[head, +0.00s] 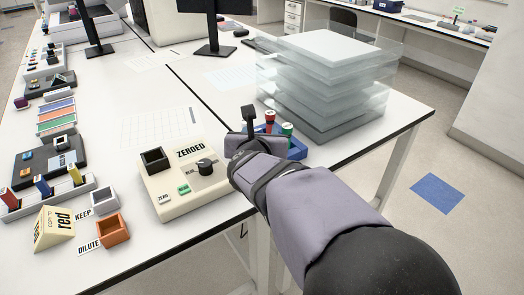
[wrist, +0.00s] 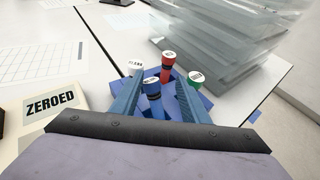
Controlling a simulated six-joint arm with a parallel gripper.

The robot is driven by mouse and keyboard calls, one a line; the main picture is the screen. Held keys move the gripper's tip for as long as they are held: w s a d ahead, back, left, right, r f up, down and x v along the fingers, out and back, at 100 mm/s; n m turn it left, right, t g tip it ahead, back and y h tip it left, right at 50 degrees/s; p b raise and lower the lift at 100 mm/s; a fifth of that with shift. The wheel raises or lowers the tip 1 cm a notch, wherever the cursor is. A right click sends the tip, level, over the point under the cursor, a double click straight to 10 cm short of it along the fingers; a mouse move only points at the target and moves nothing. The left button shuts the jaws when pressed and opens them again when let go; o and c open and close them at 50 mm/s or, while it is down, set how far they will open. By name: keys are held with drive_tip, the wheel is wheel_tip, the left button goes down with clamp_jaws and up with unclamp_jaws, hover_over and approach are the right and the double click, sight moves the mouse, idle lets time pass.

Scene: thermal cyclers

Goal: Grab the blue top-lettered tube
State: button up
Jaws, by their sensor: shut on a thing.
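A blue tube (wrist: 153,100) with a lettered white top stands between the two fingers of my gripper (wrist: 156,96) in the wrist view. My gripper is shut on it. The lettering on its top is too small to read. A red tube (wrist: 167,68) and a green tube (wrist: 196,84) stand just beyond the fingers in a blue rack (head: 297,149). Another white lettered top (wrist: 135,67) shows by the left finger, its body mostly hidden. In the head view my wrist hides the blue tube. I cannot tell whether it is clear of the rack.
A cream device (head: 180,188) marked ZEROED stands left of my gripper. A stack of clear plates (head: 325,85) stands close behind the rack. A tube rack (head: 45,205), a "copy to red" sign (head: 53,228) and KEEP and DILUTE boxes (head: 111,227) are at left.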

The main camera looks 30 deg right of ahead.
drive_tip(key=shift+g, duration=0.3)
drive_tip(key=f, duration=0.1)
drive_tip(key=w+d+f, duration=0.2)
drive_tip(key=f, duration=0.1)
drive_tip(key=shift+w+d+b, duration=0.15)
drive_tip(key=shift+d+b, duration=0.05)
drive_tip(key=shift+b, duration=0.15)
drive_tip(key=shift+w+r, duration=0.1)
drive_tip(key=shift+r, duration=0.05)
drive_tip(key=c, duration=0.8)
drive_tip(key=shift+r, duration=0.2)
wheel_tip(320, 180, up, 10)
drive_tip(key=p, duration=0.6)
drive_tip(key=shift+f, duration=0.1)
